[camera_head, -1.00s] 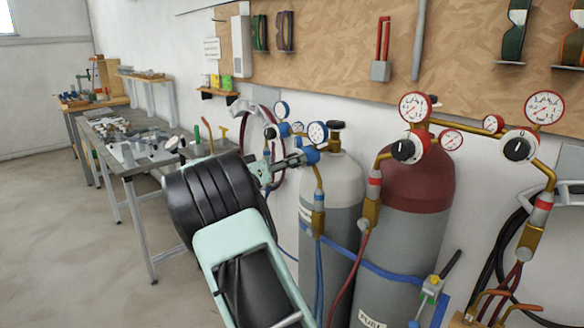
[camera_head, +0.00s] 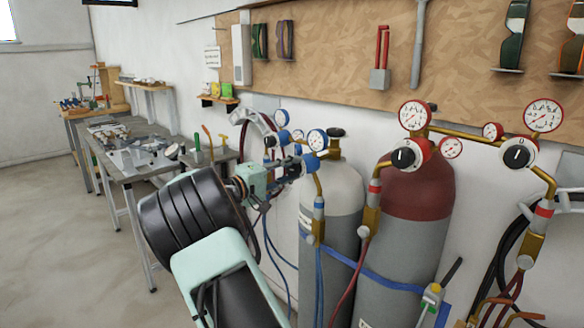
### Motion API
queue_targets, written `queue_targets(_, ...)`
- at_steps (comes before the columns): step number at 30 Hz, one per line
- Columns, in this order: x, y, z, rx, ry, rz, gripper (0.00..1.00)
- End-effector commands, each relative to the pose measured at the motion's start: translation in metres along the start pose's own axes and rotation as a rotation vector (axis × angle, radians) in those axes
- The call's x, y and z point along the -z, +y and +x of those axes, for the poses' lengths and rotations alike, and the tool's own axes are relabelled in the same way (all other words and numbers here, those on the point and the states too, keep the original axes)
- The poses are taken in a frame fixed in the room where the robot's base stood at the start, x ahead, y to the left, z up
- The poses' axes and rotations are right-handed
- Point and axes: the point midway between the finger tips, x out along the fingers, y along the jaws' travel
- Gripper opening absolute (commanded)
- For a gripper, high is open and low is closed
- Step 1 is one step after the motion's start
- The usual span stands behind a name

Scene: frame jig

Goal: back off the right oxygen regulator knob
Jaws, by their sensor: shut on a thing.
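The right oxygen regulator (camera_head: 312,162) is blue, with blue-rimmed white gauges, beside the top of the pale grey cylinder (camera_head: 335,190). My gripper (camera_head: 297,168) reaches it from the left and is shut on its knob. The fingers and the dark wrist hide most of the knob, so its marking and turn cannot be read. Another blue regulator with a gauge (camera_head: 281,117) is just behind and to the left, partly hidden by my gripper.
A maroon-topped cylinder (camera_head: 415,190) stands to the right, with red regulators and black knobs (camera_head: 403,157) (camera_head: 516,156). Blue hoses (camera_head: 268,240) hang below my gripper. A workbench (camera_head: 125,165) stands at left. The floor at the lower left is clear.

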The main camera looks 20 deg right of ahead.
Motion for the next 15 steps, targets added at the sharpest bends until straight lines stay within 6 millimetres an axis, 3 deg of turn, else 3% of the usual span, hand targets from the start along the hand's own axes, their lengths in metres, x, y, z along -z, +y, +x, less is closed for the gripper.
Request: queue_targets(15,0.0006,0.004,-0.0001,0.0,-0.001,-0.494,0.05)
